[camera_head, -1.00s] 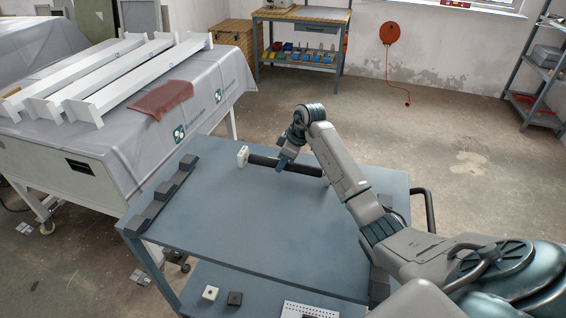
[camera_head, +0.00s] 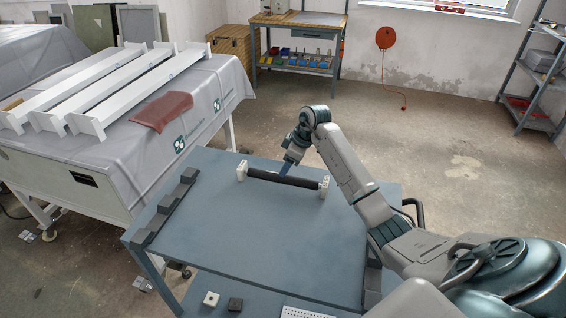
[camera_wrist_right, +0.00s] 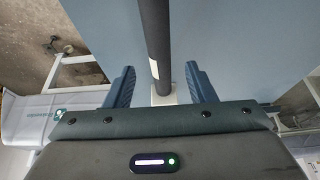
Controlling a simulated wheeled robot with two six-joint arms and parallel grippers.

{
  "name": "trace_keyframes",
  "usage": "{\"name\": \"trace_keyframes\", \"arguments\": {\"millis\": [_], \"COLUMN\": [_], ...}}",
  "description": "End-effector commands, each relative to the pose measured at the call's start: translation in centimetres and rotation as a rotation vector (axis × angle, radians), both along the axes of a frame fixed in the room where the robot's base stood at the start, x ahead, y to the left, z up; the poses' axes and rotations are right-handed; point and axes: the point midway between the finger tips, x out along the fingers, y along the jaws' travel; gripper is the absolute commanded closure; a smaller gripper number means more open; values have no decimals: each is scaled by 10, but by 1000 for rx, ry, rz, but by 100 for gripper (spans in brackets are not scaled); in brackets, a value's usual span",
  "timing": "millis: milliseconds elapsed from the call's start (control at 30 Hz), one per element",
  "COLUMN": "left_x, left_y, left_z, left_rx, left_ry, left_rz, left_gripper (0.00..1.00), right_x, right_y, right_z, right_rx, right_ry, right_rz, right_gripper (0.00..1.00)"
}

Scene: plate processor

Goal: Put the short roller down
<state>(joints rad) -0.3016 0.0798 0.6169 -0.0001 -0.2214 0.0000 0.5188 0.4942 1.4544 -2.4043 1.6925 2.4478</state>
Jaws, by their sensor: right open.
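The short roller (camera_head: 283,179) is a black cylinder with white end blocks. It lies near the far edge of the blue-grey cart top (camera_head: 260,225), seemingly resting on it. My right gripper (camera_head: 287,169) is at the roller's far side, left of its middle. In the right wrist view the roller (camera_wrist_right: 155,45) runs between the two blue fingers of the gripper (camera_wrist_right: 160,85), with a gap on each side, so the gripper is open around or just clear of it. My left gripper is in neither view.
Dark notched blocks (camera_head: 168,205) line the cart's left edge. A covered table (camera_head: 110,140) with white beams (camera_head: 95,85) and a red cloth (camera_head: 161,110) stands at the left. The middle of the cart top is clear.

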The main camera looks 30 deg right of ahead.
Motion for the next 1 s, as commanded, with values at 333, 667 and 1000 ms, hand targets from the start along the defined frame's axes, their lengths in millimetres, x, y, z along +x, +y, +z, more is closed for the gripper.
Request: {"name": "trace_keyframes", "arguments": {"millis": [333,667,1000], "left_x": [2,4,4], "left_y": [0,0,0], "left_z": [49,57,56], "left_rx": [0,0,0], "left_ry": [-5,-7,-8], "left_rz": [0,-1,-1], "left_gripper": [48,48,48], "right_x": [-14,-18,-18], "right_y": [-13,-15,-15], "right_z": [49,58,57], "right_rx": [-2,0,-1], "right_ry": [1,0,-1], "right_rz": [0,1,0], "right_gripper": [50,50,50]}}
